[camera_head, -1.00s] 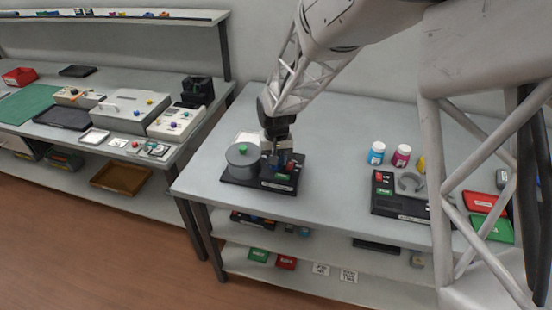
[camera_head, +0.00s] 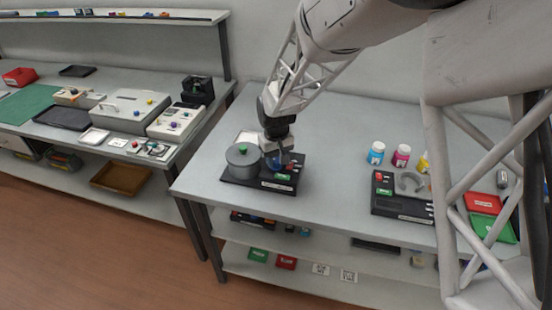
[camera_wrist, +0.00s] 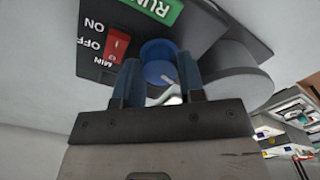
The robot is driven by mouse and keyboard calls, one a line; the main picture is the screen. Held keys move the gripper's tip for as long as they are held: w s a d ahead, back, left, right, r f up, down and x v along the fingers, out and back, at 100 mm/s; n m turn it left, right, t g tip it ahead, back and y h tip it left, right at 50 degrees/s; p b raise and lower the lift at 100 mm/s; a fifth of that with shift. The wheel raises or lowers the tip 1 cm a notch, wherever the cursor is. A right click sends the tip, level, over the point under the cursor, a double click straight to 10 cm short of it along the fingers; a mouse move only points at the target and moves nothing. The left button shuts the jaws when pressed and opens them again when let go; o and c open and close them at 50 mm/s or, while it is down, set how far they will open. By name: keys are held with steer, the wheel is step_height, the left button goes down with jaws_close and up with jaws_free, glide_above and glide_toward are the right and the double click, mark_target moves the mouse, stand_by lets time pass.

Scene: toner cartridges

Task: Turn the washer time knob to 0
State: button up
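The washer is a black base (camera_head: 238,178) with a round grey drum (camera_head: 242,164) on its left. Its blue time knob (camera_wrist: 158,58) shows in the wrist view, beside a red ON/OFF switch (camera_wrist: 117,44) and the word MIN. My gripper (camera_wrist: 158,62) is over the knob, with its two blue-grey fingers apart, one on each side of it. Narrow gaps seem to show between knob and fingers. In the head view my gripper (camera_head: 277,162) hides most of the knob area.
The drum with its green-topped lid (camera_head: 243,149) stands close to my gripper's left. A second black device (camera_head: 400,206) and blue and pink bottles (camera_head: 376,153) stand to the right. The table between them is clear.

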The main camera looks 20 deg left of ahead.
mark_target(276, 160)
steer(key=shift+o, duration=0.5)
steer(key=shift+r, duration=0.15)
steer(key=shift+r, duration=3.85)
